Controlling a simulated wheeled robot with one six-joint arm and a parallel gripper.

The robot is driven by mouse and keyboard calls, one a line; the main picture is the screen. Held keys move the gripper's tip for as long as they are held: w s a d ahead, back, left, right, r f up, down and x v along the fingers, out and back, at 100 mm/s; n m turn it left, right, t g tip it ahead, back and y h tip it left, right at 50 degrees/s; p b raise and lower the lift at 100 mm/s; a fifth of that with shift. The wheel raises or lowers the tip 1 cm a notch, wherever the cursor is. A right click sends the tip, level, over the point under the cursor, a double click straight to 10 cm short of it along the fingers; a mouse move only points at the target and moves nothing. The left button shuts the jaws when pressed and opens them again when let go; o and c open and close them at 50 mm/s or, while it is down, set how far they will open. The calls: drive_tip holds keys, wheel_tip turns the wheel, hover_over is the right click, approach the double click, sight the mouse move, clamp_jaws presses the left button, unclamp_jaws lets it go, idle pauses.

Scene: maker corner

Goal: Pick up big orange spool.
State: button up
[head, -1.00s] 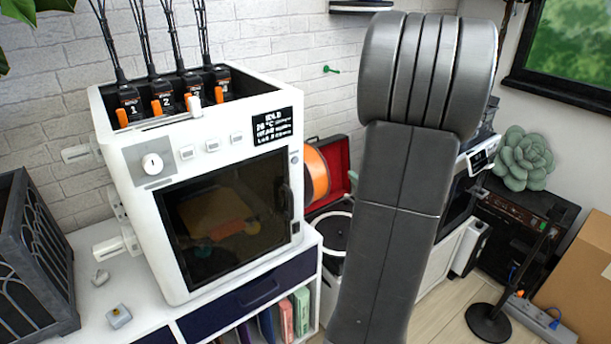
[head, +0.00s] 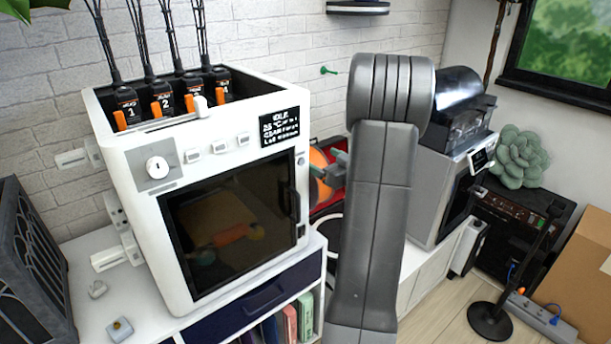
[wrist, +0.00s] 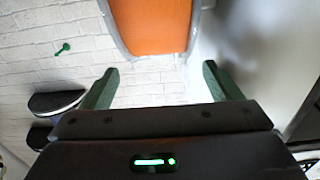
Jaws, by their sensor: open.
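The big orange spool (head: 317,158) is by the right side of the white printer, partly hidden by the printer and my gripper. In the wrist view the orange spool (wrist: 158,25) shows at the top, with a pale rim. My gripper (head: 326,172) is just right of the spool in the head view, partly covered by my arm. In the wrist view my gripper (wrist: 160,68) has its two green fingers spread apart with nothing between them. The spool lies beyond the fingertips, and a gap shows between them.
The white printer (head: 150,235) stands left of my gripper. A red-lined case (head: 329,205) lies open behind the gripper. A black-topped machine (head: 440,185) stands to the right. In the wrist view a grey surface (wrist: 240,50) is close to the right finger.

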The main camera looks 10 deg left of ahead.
sight(313, 153)
drive_tip(key=p+x, duration=0.1)
drive_tip(key=x, duration=0.5)
drive_tip(key=shift+c, duration=0.3)
drive_tip(key=c, duration=1.1)
drive_tip(key=shift+r, duration=0.15)
drive_tip(key=shift+c, duration=0.5)
drive_tip(key=shift+r, duration=0.1)
